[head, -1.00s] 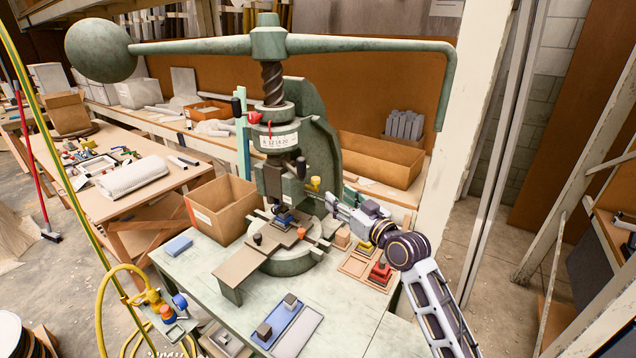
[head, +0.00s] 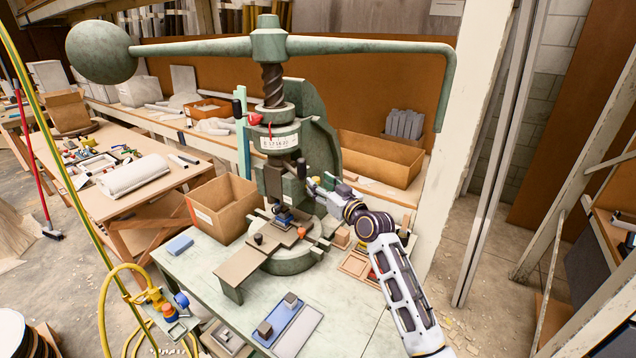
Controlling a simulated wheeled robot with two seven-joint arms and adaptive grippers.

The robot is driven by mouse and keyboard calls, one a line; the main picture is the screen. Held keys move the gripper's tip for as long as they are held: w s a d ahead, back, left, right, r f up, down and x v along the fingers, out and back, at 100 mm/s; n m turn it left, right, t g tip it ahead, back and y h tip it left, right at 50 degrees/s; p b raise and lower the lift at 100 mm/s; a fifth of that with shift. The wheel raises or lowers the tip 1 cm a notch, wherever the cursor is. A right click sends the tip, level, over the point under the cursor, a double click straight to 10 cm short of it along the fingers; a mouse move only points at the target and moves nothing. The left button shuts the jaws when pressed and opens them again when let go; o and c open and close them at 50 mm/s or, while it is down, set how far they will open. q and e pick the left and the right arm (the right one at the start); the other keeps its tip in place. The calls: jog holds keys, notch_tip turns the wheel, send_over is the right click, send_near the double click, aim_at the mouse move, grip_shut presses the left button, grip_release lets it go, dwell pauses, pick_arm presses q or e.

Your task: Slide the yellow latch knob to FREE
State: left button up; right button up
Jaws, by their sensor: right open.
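The green fly press (head: 322,130) stands on the bench with its long lever arm spanning the top. The small yellow latch knob (head: 314,181) is on the right side of the press, by the ram guide. My right gripper (head: 318,190) is open and its fingertips are at the knob, partly covering it. I cannot tell whether the fingers touch the knob. Any latch markings are too small to read. My left gripper is not in view.
A cardboard box (head: 222,205) stands left of the press. A blue tray (head: 287,322) with small grey blocks lies at the bench front. A wooden tray (head: 354,265) lies partly behind my right arm. A heavy ball (head: 99,52) hangs on the lever's left end.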

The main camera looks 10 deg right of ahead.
jog(key=shift+x, duration=0.9)
grip_shut()
